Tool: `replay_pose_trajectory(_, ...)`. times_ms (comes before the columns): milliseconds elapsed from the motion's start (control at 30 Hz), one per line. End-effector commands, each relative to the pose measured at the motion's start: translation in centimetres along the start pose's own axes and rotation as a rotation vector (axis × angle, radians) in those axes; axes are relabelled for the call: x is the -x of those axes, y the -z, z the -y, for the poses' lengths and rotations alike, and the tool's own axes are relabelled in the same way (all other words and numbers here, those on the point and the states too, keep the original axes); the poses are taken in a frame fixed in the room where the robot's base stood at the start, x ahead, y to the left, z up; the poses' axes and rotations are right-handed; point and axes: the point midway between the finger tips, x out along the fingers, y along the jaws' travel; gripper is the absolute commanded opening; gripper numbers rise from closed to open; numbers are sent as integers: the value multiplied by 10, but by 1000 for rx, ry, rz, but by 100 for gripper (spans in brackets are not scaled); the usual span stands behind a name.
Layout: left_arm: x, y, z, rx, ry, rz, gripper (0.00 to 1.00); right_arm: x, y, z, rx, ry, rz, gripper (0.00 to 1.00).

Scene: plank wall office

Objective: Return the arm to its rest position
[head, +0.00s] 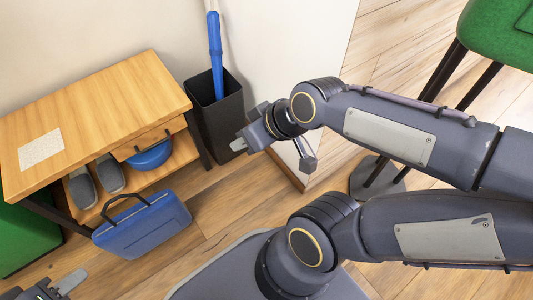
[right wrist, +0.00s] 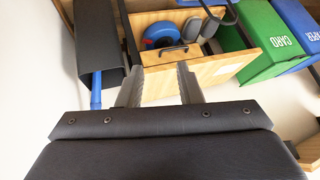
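My right gripper (head: 243,140) is held in front of the black bin, at the end of the upper arm in the head view. In the right wrist view its two fingers (right wrist: 159,70) are spread apart with nothing between them. My left gripper (head: 62,286) is at the bottom left corner of the head view, partly cut off by the frame edge. I cannot tell whether its fingers are open or shut. Neither gripper shows a held object.
A black bin (head: 217,115) stands beside the bench. A green chair (head: 500,35) is at upper right.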

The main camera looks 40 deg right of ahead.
Motion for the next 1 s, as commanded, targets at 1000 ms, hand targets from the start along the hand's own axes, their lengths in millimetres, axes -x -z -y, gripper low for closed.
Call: replay_pose_trajectory(1000, 98, 50, -45, 0, 0, 0, 38, 128, 18, 35, -268, 15, 81, 33)
